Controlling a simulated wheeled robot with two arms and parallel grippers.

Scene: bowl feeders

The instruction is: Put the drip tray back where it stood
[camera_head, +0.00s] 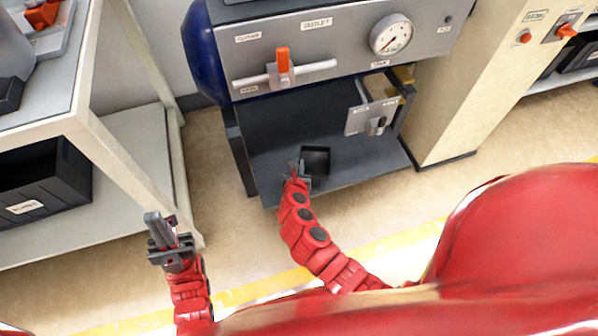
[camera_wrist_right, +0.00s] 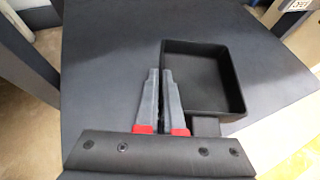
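The drip tray (camera_head: 316,162) is a small black square open tray. It lies flat and empty on the dark shelf under the machine, near the shelf's front edge. In the right wrist view the tray (camera_wrist_right: 205,78) is right of the fingers, with a short dark tab (camera_wrist_right: 205,126) at its near side. My right gripper (camera_head: 295,168) is at the tray's left front corner.
The dark shelf (camera_head: 270,135) has free room left of and behind the tray. A valve with an orange handle (camera_head: 283,60) is on the panel. A white rack (camera_head: 120,150) stands at the left.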

